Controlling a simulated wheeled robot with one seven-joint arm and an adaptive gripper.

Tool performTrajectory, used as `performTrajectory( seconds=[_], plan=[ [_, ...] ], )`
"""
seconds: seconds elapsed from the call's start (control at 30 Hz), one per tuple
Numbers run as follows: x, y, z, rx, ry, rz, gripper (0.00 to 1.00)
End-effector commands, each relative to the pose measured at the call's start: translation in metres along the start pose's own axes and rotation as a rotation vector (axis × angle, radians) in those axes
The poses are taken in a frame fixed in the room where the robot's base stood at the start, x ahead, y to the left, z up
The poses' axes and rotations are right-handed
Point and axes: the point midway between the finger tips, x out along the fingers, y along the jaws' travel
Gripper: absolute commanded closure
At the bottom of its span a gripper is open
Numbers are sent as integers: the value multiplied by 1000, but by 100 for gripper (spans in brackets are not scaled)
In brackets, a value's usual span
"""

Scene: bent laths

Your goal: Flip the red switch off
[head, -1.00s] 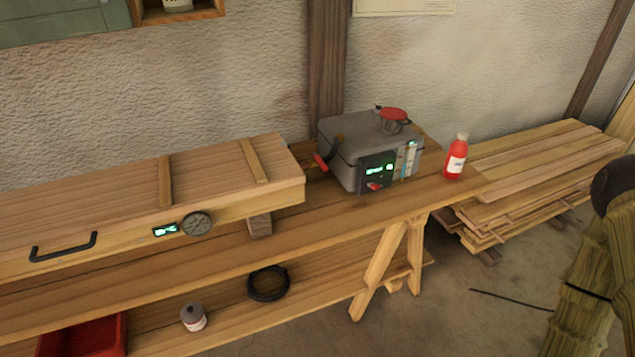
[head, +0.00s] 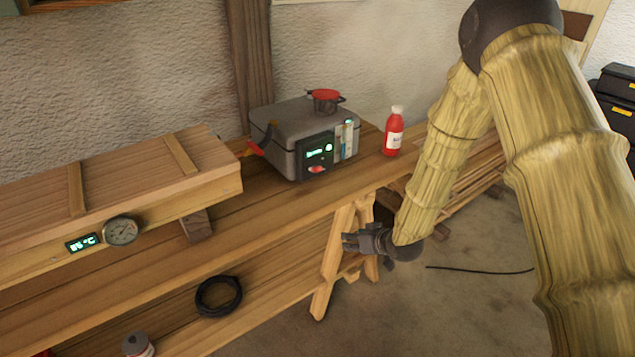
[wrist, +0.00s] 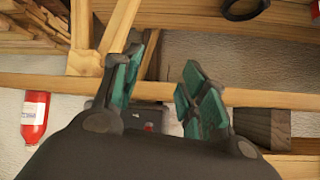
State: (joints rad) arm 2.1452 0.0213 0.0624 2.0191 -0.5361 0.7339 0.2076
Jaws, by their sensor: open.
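The red switch (head: 317,170) sits low on the dark front panel of a grey metal box (head: 284,117) on the workbench. It is small, and whether it is on or off is hard to tell. The panel shows lit green signs. My gripper (head: 347,241) is open and empty, in front of the bench edge, lower than the box and to its right in the head view. In the wrist view, my gripper (wrist: 162,72) shows its two teal-padded fingers apart. A small red spot, likely the switch, shows between them, partly hidden by the gripper body.
A red bottle (head: 393,132) stands right of the box, and a red-topped pot (head: 324,101) sits on it. A long wooden chest (head: 120,180) with a gauge (head: 121,231) lies left. A trestle leg (head: 335,262) and black coil (head: 218,295) are below.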

Motion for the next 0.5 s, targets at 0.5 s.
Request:
performTrajectory(
  seconds=[0.5],
  plan=[
    [13, -18, -204, -241, 295, -106, 57]
  ],
)
